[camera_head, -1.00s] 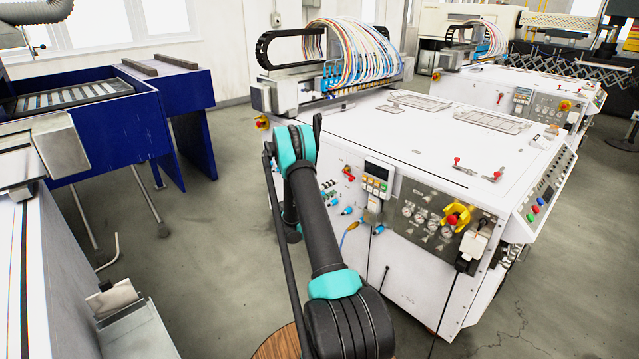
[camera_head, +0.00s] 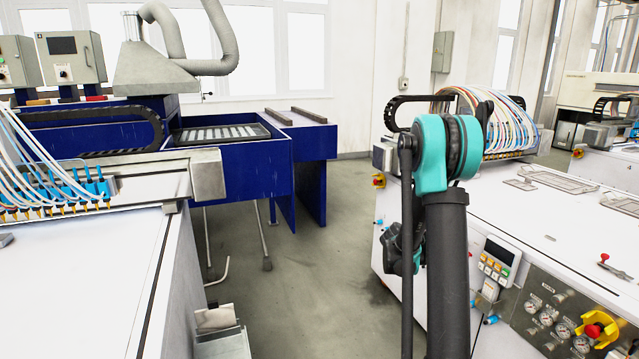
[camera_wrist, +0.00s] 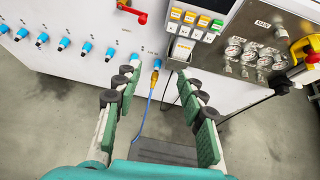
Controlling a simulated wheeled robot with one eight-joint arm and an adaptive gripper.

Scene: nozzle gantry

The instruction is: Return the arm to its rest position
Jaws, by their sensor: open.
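My arm (camera_head: 447,230) rises in front of the white machine in the head view, with its teal and black elbow high and a dark lower part hanging beside the machine. In the wrist view my gripper (camera_wrist: 159,76) is open, its two padded fingers wide apart with nothing held. Beyond the fingertips is the front of the white machine (camera_wrist: 82,65), with a row of blue fittings and a yellow plug (camera_wrist: 155,77) on a blue cable. The plug appears between the fingers in the picture; I cannot tell how far away it is.
The white nozzle machine (camera_head: 540,215) with gauges and a yellow-red switch (camera_head: 596,329) stands at the right. Another white machine (camera_head: 80,270) fills the left. A blue bench (camera_head: 310,165) stands behind. Grey floor (camera_head: 315,270) lies open between the machines.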

